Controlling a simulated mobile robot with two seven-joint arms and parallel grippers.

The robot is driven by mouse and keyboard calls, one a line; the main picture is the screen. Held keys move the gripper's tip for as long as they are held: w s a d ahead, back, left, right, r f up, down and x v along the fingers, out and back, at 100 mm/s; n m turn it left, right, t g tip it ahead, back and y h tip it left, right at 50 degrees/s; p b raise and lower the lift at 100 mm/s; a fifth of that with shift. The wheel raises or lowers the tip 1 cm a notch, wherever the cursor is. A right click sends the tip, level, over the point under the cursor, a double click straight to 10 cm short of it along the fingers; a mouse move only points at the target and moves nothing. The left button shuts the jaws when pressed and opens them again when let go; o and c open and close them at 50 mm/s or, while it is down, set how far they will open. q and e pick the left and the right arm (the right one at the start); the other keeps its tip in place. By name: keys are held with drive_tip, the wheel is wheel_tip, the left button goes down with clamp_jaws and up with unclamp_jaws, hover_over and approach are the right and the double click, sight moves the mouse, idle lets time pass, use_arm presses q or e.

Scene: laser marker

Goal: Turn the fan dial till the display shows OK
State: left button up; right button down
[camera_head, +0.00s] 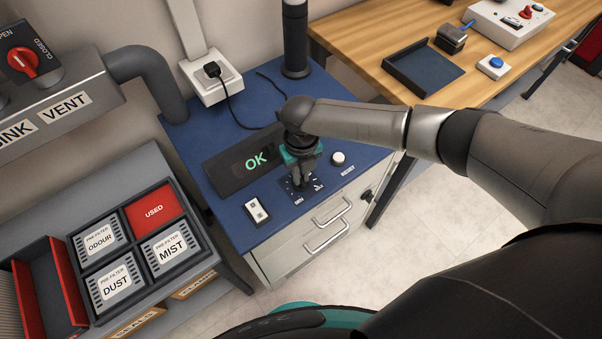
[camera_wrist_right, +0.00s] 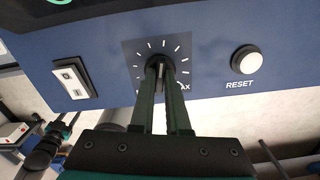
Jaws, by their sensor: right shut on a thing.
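The display (camera_head: 254,162) on the blue cabinet top shows OK in green letters in the head view. The fan dial's tick-marked plate (camera_wrist_right: 183,47) shows around my fingertips in the right wrist view; the knob itself is mostly hidden between the fingers. My right gripper (camera_head: 301,186) points down at the dial in front of the display. In the right wrist view my right gripper (camera_wrist_right: 161,68) is shut on the fan dial, its fingers on either side of the knob.
A white RESET button (camera_head: 338,158) sits right of the dial, and a white rocker switch (camera_head: 257,211) sits left of it. A filter tray (camera_head: 127,249) stands at the left. A wooden bench (camera_head: 372,62) holds a dark tray (camera_head: 423,67) and a blue button box (camera_head: 493,66).

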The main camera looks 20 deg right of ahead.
drive_tip(key=shift+n+b, duration=0.3)
drive_tip(key=shift+n, duration=1.6)
drive_tip(key=c, duration=0.9)
unclamp_jaws()
wheel_tip(320, 180, up, 15)
drive_tip(key=p, duration=0.2)
drive_tip(key=shift+r, duration=0.15)
